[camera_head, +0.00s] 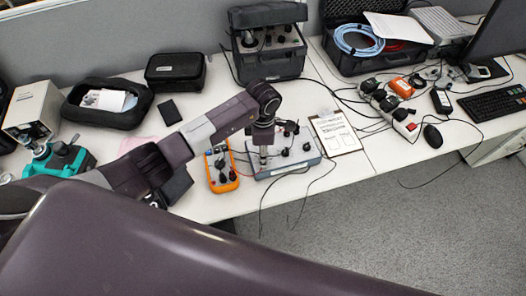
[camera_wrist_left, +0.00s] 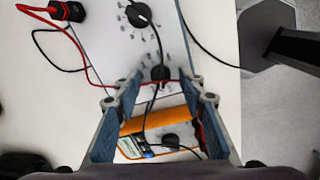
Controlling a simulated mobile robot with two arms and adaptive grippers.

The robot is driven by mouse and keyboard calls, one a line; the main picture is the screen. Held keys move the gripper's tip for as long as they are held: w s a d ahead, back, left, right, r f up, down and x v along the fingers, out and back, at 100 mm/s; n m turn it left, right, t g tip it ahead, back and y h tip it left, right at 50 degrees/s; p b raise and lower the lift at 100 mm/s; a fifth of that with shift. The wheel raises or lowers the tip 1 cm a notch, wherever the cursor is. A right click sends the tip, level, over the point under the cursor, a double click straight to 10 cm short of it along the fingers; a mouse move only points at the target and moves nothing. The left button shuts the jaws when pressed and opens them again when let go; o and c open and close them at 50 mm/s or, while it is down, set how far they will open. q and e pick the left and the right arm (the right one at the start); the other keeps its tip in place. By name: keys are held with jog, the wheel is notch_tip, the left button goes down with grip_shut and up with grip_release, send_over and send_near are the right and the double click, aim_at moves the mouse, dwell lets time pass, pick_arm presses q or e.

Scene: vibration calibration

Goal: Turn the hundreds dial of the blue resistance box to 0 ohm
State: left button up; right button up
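The blue resistance box (camera_head: 303,158) lies on the white table, its pale top carrying several black dials. My left gripper (camera_head: 263,155) points down over its left part. In the left wrist view, my left gripper (camera_wrist_left: 159,82) is open, its two fingers apart. A black dial (camera_wrist_left: 160,73) shows between the fingertips; whether they touch it I cannot tell. Another black dial (camera_wrist_left: 138,14) is farther up on the panel. Dial readings are too small to read, and the gripper hides part of the box in the head view. My right gripper is not in view.
An orange multimeter (camera_head: 221,168) stands close left of the box. A clipboard (camera_head: 335,134) lies to its right. Black cables hang over the table's front edge. A black case with an instrument (camera_head: 268,45) stands behind. A power strip (camera_head: 391,110) lies farther right.

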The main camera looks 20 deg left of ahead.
pick_arm(q)
jog(key=shift+f, duration=0.1)
grip_shut()
jog(key=shift+n+b, duration=0.6)
jog(key=shift+n, duration=0.3)
jog(key=shift+n+b, duration=0.45)
jog(key=shift+n, duration=0.75)
jog(key=n+b, duration=0.1)
jog(key=n, duration=0.3)
jog(key=shift+n, duration=0.3)
jog(key=shift+n+b, duration=0.3)
jog(key=shift+n, duration=1.2)
